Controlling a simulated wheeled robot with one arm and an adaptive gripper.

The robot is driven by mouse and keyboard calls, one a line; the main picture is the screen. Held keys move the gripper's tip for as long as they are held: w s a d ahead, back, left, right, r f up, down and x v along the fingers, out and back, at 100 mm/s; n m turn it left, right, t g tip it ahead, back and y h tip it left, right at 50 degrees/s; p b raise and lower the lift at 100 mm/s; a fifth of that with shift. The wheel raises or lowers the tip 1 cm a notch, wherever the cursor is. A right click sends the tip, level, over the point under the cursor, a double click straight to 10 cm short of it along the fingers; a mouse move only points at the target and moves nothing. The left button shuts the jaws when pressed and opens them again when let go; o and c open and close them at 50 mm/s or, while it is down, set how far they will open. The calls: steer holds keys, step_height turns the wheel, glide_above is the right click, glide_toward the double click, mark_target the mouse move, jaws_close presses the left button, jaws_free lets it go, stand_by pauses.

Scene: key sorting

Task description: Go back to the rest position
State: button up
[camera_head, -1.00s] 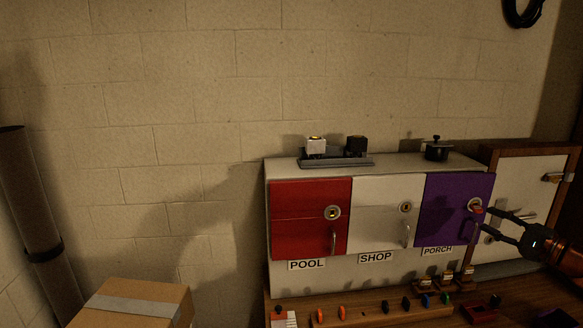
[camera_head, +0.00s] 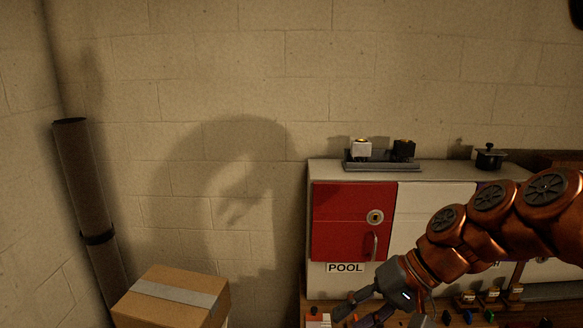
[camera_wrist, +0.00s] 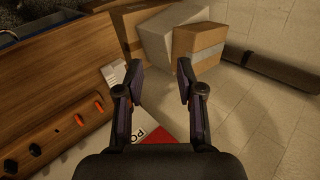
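My gripper (camera_head: 350,314) hangs low in front of the cabinet's left end, below the POOL label (camera_head: 345,268). In the wrist view my gripper (camera_wrist: 160,78) has its two dark fingers spread apart with nothing between them. The white cabinet (camera_head: 317,276) has a red door (camera_head: 340,222), which is closed, with a round lock and a handle. A white door (camera_head: 417,205) is partly covered by my arm. The purple door is almost wholly hidden behind my arm, so its lock cannot be seen.
A cardboard box (camera_head: 165,297) stands left of the cabinet, with a dark upright tube (camera_head: 82,180) near the wall corner. A tray (camera_head: 382,165) and black pot (camera_head: 489,158) sit on the cabinet.

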steer(key=s+d+f+g+h, duration=0.1)
steer(key=s+d+f+h, duration=0.2)
steer(key=s, duration=0.6)
steer(key=s+d+f+n+g+h, duration=0.1)
steer(key=s+d+f+h, duration=0.3)
steer(key=s+f, duration=0.3)
steer(key=s+h, duration=0.1)
steer(key=s, duration=0.2)
steer(key=shift+s+d+f, duration=0.2)
steer(key=shift+s+d, duration=0.1)
